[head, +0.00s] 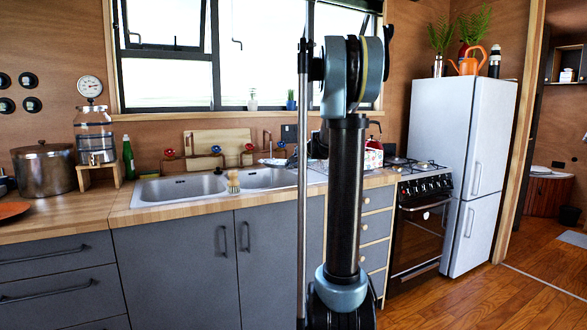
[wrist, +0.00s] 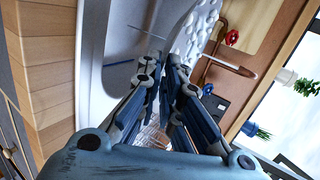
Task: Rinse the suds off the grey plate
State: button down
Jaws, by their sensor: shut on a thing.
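The grey plate (wrist: 197,28) is seen nearly edge-on in the wrist view, with lumpy white suds over its visible face. My gripper (wrist: 168,76) is shut on the plate's near edge; the fingers hide that part. In the head view the plate (head: 271,161) is a small pale shape over the back of the right basin, tilted, and my arm partly blocks the gripper. The sink (head: 180,189) has two basins. A brown tap (wrist: 234,66) with a red knob (wrist: 232,37) is beside the plate in the wrist view. I cannot make out running water.
A green bottle (head: 128,158), a glass dispenser (head: 94,140) and a steel pot (head: 43,166) are on the left counter. The stove (head: 423,187) and white fridge (head: 480,140) are at right.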

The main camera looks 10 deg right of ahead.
jog(key=shift+w+a+f, duration=0.3)
jog(key=shift+w+a, duration=0.05)
jog(key=shift+w, duration=1.15)
jog(key=shift+w+a+f, duration=0.3)
jog(key=shift+w+a, duration=0.1)
jog(key=shift+w, duration=1.1)
jog(key=shift+w+a+f, duration=0.3)
jog(key=shift+w+a, duration=0.05)
jog(key=shift+w, duration=1.15)
jog(key=shift+s+d, duration=0.3)
jog(key=shift+s, duration=1)
jog(key=shift+s+d, duration=0.35)
jog(key=shift+s, duration=0.95)
jog(key=shift+s+d, duration=0.3)
jog(key=shift+s, duration=1)
jog(key=shift+s+r, duration=0.1)
jog(key=a+v, duration=0.1)
jog(key=v, duration=0.5)
jog(key=shift+r, duration=0.4)
